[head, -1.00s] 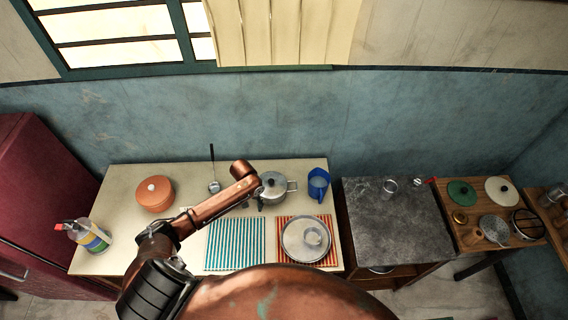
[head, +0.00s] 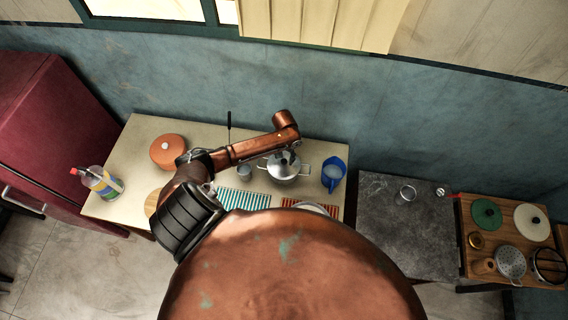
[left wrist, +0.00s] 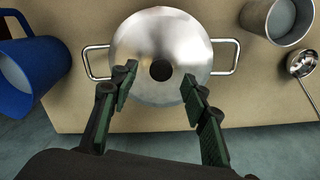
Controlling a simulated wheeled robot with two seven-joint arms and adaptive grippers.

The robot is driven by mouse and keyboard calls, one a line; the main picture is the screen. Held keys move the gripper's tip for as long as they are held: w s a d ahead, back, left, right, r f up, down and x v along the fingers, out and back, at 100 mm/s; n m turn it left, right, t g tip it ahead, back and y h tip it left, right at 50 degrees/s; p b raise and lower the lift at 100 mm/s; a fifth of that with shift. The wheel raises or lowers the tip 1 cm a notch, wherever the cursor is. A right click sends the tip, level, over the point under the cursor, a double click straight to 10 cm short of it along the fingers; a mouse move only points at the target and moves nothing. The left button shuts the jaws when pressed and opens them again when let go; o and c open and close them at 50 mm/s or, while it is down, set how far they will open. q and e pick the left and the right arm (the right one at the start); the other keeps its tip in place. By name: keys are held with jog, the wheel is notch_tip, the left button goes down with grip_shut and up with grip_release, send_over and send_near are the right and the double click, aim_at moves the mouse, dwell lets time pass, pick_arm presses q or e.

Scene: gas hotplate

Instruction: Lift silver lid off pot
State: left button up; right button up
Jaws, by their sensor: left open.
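The silver pot with its silver lid (head: 277,167) stands on the pale counter; the lid is on the pot. In the left wrist view the lid (left wrist: 160,32) is seen from above, with a dark knob (left wrist: 160,70) at its middle and a wire handle on each side of the pot. My left gripper (left wrist: 157,85) is open, its two green-padded fingers apart on either side of the knob in that picture. I cannot tell how high above the lid they are. In the head view the left gripper (head: 291,152) is over the pot. My right gripper is not in view.
A blue pitcher (head: 333,174) stands close right of the pot. A metal cup (left wrist: 292,18) and a ladle (left wrist: 301,64) are on its other side. An orange pot (head: 168,151) and a bottle (head: 101,183) stand at the left. A wall is behind.

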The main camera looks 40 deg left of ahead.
aim_at(284, 163)
pick_arm(q)
jog(key=shift+w+f, duration=0.25)
jog(key=shift+f, duration=0.6)
jog(key=shift+s+a+f, duration=0.15)
jog(key=shift+s+f, duration=0.1)
jog(key=shift+f, duration=0.25)
jog(key=shift+s, duration=0.1)
jog(key=shift+w, duration=0.2)
jog(key=shift+c, duration=1.2)
jog(key=shift+s, duration=0.15)
jog(key=c, duration=0.8)
grip_shut()
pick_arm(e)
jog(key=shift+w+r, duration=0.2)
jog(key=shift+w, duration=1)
